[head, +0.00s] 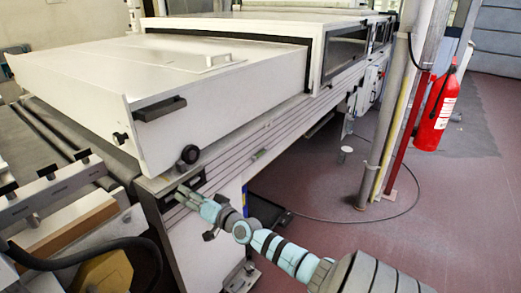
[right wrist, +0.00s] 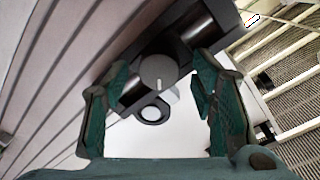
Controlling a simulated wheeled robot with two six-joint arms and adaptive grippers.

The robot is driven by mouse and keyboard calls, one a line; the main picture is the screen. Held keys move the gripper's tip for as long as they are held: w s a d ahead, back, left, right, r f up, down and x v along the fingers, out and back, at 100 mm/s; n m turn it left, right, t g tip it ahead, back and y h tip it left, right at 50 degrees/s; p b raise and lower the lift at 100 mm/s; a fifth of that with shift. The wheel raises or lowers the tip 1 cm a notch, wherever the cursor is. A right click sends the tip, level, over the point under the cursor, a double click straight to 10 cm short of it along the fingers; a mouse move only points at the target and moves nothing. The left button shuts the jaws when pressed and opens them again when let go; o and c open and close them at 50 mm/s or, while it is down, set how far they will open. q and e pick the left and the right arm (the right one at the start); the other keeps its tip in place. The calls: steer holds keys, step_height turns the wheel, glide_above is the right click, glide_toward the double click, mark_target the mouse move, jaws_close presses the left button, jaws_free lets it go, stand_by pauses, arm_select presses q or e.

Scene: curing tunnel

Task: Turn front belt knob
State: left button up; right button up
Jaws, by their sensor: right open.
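A round dark grey knob (right wrist: 158,71) with a short white mark near its lower edge shows in the right wrist view. It sits on a black fitting. My right gripper (right wrist: 162,88) is open, its two green-padded fingers on either side of the knob in the picture; I cannot tell whether they touch it. In the head view my right gripper (head: 183,193) is at the dark recess (head: 194,182) in the machine's front end, and the knob cannot be made out there. My left gripper is not in view.
A black handle (head: 160,108) is on the hood's front. A post and a red fire extinguisher (head: 436,112) stand to the right. The red floor (head: 320,200) between is mostly clear, with a cable.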

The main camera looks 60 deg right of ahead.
steer(key=s+a+n+p, duration=0.1)
steer(key=s+n+p, duration=0.45)
steer(key=s, duration=0.85)
steer(key=s+a+f+n+g+p, duration=0.1)
steer(key=s+a+f+g+p, duration=0.1)
steer(key=s+f+g, duration=0.3)
steer(key=s+a+f+n+g+p, duration=0.1)
steer(key=s+f+g+p, duration=0.4)
steer(key=s+f, duration=0.9)
step_height(320, 180, down, 6)
steer(key=shift+a+f+n+h, duration=0.15)
steer(key=shift+a+n+h, duration=0.2)
steer(key=shift+a, duration=0.4)
steer(key=shift+s, duration=0.1)
